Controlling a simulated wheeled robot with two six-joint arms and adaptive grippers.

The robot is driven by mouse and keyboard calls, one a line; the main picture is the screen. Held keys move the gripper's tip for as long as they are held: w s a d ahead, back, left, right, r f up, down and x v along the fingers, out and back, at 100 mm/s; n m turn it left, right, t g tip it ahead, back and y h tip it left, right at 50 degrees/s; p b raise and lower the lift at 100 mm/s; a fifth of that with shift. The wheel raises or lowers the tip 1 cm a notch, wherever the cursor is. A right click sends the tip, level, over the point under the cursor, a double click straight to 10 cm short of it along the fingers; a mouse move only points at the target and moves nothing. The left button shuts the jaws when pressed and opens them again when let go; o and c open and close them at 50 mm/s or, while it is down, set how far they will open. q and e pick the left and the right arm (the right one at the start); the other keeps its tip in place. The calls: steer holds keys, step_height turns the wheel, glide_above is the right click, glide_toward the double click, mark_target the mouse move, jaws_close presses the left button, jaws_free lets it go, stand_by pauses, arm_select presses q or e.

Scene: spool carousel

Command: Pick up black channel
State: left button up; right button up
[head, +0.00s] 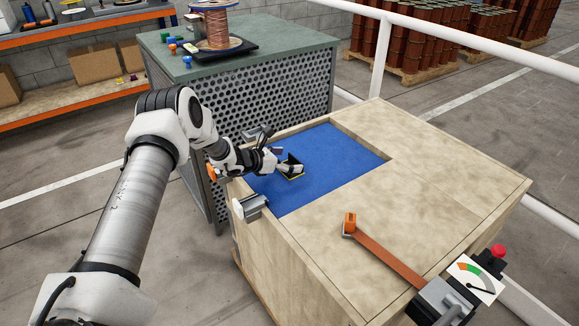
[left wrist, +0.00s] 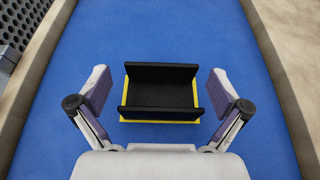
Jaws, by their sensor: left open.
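The black channel (left wrist: 160,86) is a U-shaped black piece with two raised walls. It sits on a yellow-edged base (left wrist: 124,97) on the blue recessed floor of the wooden bench. In the head view the channel (head: 291,160) is partly hidden by my left gripper (head: 290,169). In the left wrist view my left gripper (left wrist: 160,92) is open, with one finger to each side of the channel and visible gaps between the pads and its ends. My right gripper is not in view.
The blue recess (head: 330,150) has pale wooden walls around it. A brown lever with an orange end (head: 350,222) and a gauge (head: 474,277) are on the bench's near right side. A green-topped cabinet (head: 280,60) with a copper spool (head: 217,28) stands behind.

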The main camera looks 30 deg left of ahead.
arm_select(q)
steer(key=shift+x, duration=1.35)
steer(key=shift+d+r, duration=0.1)
steer(key=c, duration=1)
